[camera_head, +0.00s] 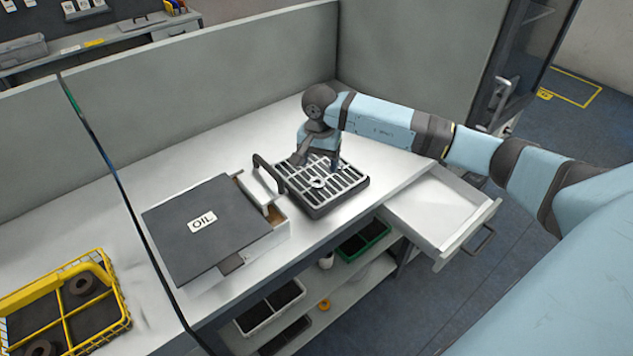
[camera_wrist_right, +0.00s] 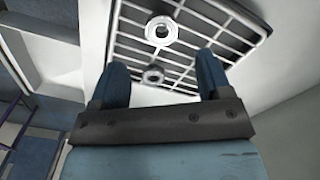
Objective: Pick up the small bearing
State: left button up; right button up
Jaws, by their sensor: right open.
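A black tray with a pale grid (camera_head: 349,183) sits on the bench, and it also fills the top of the right wrist view (camera_wrist_right: 205,45). A bright ring-shaped bearing (camera_wrist_right: 161,30) lies on the grid; a ring also shows in the head view (camera_head: 316,182). A smaller, greyer ring (camera_wrist_right: 153,75), which looks like the small bearing, lies closer to my fingers. My right gripper (camera_head: 318,160) is over the tray, pointing down. Its two blue fingers (camera_wrist_right: 161,62) are apart and empty, with the greyer ring between them in the picture. My left gripper is not in view.
A box with a dark lid marked OIL (camera_head: 195,240) and a black handle (camera_head: 268,172) stand left of the tray. An open drawer (camera_head: 435,205) juts out at the right. A yellow crate (camera_head: 65,300) holds dark rings. Grey partitions (camera_head: 230,85) close the bench's back.

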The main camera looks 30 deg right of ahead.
aim_at(317, 182)
jog(key=shift+s+a+f+p, duration=0.1)
jog(key=shift+f+p, duration=0.15)
jog(key=shift+f, duration=0.75)
jog(key=shift+w+a+f+p, duration=0.1)
jog(key=shift+f+p, duration=0.15)
jog(key=shift+f, duration=0.75)
jog(key=shift+s+a+f+p, duration=0.1)
jog(key=shift+f+p, duration=0.15)
jog(key=shift+f, duration=0.75)
jog(key=c, duration=1)
jog(key=shift+r, duration=0.1)
